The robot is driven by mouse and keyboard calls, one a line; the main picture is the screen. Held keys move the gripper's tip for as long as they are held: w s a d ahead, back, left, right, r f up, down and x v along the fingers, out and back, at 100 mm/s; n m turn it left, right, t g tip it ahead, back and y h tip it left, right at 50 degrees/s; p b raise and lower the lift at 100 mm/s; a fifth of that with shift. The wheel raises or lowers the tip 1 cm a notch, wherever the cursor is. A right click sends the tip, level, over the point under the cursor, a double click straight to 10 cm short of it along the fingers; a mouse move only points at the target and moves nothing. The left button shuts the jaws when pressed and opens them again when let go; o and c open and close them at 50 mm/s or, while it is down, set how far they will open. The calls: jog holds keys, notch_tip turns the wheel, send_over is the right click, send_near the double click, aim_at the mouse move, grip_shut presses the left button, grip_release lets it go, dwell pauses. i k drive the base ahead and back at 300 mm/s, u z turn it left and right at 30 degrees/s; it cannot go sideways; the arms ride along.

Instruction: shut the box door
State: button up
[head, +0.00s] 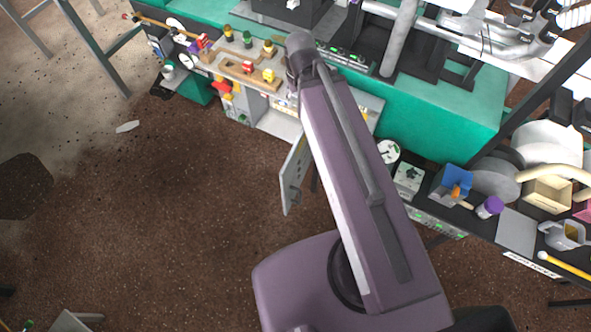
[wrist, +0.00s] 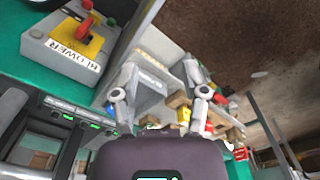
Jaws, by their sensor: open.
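A pale grey box-like opening (wrist: 151,84) shows beyond and between the fingers. I cannot tell which of its panels is the door, or whether a finger touches it.
A lower shelf at right holds a blue holder (head: 457,181) and a purple-capped jar (head: 490,207). In the wrist view a lever box (wrist: 68,50) is at upper left. Brown floor (head: 170,200) at left is mostly clear.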

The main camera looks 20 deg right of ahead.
aim_at(294, 170)
jog(key=u, duration=0.45)
jog(key=k, duration=1.05)
jog(key=z, duration=0.65)
